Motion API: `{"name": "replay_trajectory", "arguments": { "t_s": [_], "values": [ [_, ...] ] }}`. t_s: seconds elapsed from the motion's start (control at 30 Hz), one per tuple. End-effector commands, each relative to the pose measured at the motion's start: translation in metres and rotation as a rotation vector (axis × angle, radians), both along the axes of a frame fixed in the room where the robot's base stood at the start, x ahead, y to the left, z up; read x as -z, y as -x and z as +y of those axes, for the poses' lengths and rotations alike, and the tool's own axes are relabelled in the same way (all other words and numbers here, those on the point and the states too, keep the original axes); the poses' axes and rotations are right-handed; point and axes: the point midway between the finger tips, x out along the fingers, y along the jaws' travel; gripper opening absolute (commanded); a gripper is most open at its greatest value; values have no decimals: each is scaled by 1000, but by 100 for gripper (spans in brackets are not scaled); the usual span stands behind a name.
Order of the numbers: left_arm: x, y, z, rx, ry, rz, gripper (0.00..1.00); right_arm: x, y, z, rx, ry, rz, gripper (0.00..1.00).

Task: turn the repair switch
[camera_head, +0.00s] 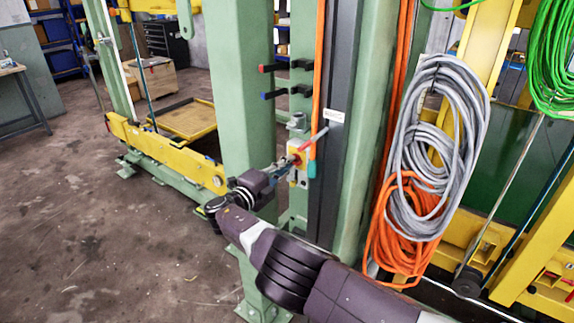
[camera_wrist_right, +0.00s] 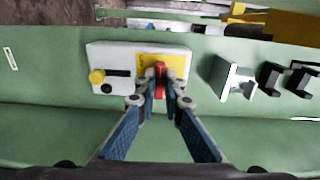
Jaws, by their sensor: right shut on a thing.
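The repair switch is a red knob (camera_wrist_right: 160,78) on a yellow plate on a pale switch box (camera_wrist_right: 112,62), mounted on a green post. In the head view the box (camera_head: 298,163) sits on the green post, partly behind my gripper. My right gripper (camera_wrist_right: 161,92) is shut on the red knob, one finger on each side of it. It also shows in the head view (camera_head: 290,164), reaching the box from the lower left. In the wrist view the knob stands upright in the picture. My left gripper is not in view.
A yellow button (camera_wrist_right: 97,77) is on the same box. Black hooks (camera_head: 275,94) stick out of the post above it. Coiled grey cable (camera_head: 436,145) and orange cable (camera_head: 402,245) hang to the right. Open floor (camera_head: 90,230) lies to the left.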

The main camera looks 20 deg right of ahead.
Motion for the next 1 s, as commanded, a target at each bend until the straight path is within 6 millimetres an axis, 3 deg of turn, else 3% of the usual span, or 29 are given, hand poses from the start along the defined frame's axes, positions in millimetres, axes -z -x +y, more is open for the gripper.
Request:
{"name": "replay_trajectory", "arguments": {
  "t_s": [0.1, 0.13, 0.3, 0.67, 1.0],
  "values": [
    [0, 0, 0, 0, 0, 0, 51, 1, 0, 1, -1, 0, 2, 0],
    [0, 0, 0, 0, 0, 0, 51, 1, 0, 1, -1, 0, 2, 10],
    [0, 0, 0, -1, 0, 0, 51, 1, 0, 0, -1, 0, 1, 26],
    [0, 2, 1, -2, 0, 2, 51, 0, 0, 0, 0, -17, -21, 26],
    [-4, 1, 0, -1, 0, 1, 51, -2, 0, 0, 0, -218, -276, 26]
  ]
}}
